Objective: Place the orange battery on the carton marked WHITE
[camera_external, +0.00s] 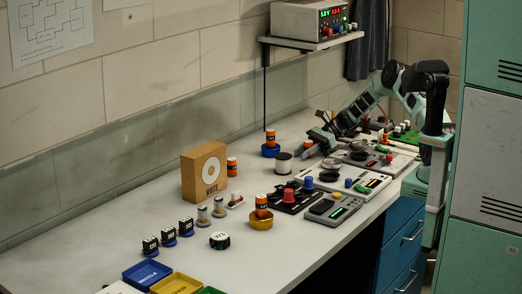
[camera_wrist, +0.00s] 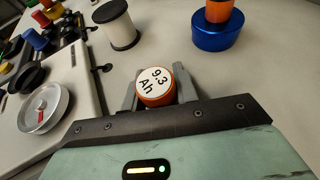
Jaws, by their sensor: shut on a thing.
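Whether the battery touches the bench is hard to tell. Other orange batteries stand on a blue holder (camera_external: 270,150), on a yellow holder (camera_external: 261,222), and beside the carton (camera_external: 232,166).
A white spool (camera_wrist: 118,25) stands near my gripper, and a round dial (camera_wrist: 43,107) sits on a device at left. Small dark-topped items (camera_external: 168,236) and coloured trays (camera_external: 147,274) lie left. A shelf (camera_external: 310,42) overhangs the back.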

